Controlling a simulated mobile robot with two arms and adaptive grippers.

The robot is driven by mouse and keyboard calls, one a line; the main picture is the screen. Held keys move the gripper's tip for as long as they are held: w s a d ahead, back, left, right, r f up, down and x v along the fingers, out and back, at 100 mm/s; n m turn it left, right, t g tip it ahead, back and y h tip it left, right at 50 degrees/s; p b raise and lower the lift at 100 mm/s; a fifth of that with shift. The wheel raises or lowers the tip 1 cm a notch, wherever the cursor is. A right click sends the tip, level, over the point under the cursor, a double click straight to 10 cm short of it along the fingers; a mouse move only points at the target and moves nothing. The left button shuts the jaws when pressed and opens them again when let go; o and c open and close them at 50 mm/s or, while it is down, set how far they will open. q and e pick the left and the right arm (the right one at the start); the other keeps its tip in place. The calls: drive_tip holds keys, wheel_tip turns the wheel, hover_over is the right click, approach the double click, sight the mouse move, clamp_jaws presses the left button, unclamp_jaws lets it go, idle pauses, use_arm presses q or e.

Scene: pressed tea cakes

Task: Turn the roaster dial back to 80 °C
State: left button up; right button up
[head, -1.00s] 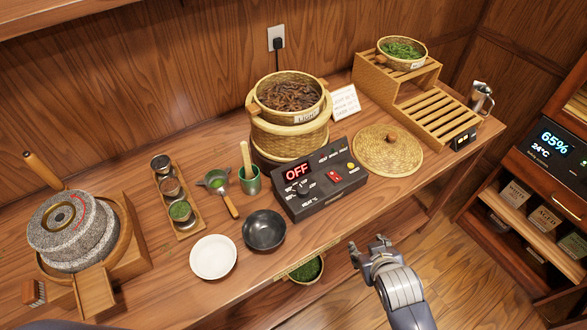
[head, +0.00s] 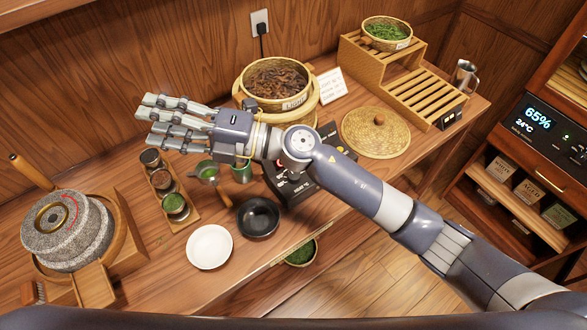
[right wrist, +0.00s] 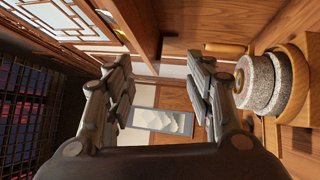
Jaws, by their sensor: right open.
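The roaster control box (head: 292,193) is dark and stands on the bench in front of the roaster basket (head: 246,92). My right forearm and wrist cross over it in the head view. They hide its display and most of its face, so the dial's setting cannot be read. My right gripper (head: 148,122) is open and empty, high over the bench to the left of the box, with its fingers pointing left. In the right wrist view its spread fingers (right wrist: 160,85) have nothing between them. My left gripper is not in view.
A stone mill (head: 60,240) stands at the left. A tray of small jars (head: 185,213), a white plate (head: 209,247) and a black bowl (head: 258,217) lie below my right arm. A woven lid (head: 376,140) and a slatted wooden stand (head: 405,88) are at the right.

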wheel_tip(320, 180, down, 3)
drive_tip(key=s+a+n+g+h, duration=0.1)
drive_tip(key=s+n+g+h, duration=0.2)
drive_tip(key=n+g, duration=0.1)
drive_tip(key=n+t+h+p, duration=0.15)
drive_tip(key=n+h, duration=0.35)
drive_tip(key=h, duration=1.2)
hover_over(294, 175)
wheel_tip(294, 175, down, 14)
drive_tip(key=shift+t, duration=0.35)
wheel_tip(294, 175, down, 9)
drive_tip(key=p, duration=0.3)
drive_tip(key=shift+f, duration=0.7)
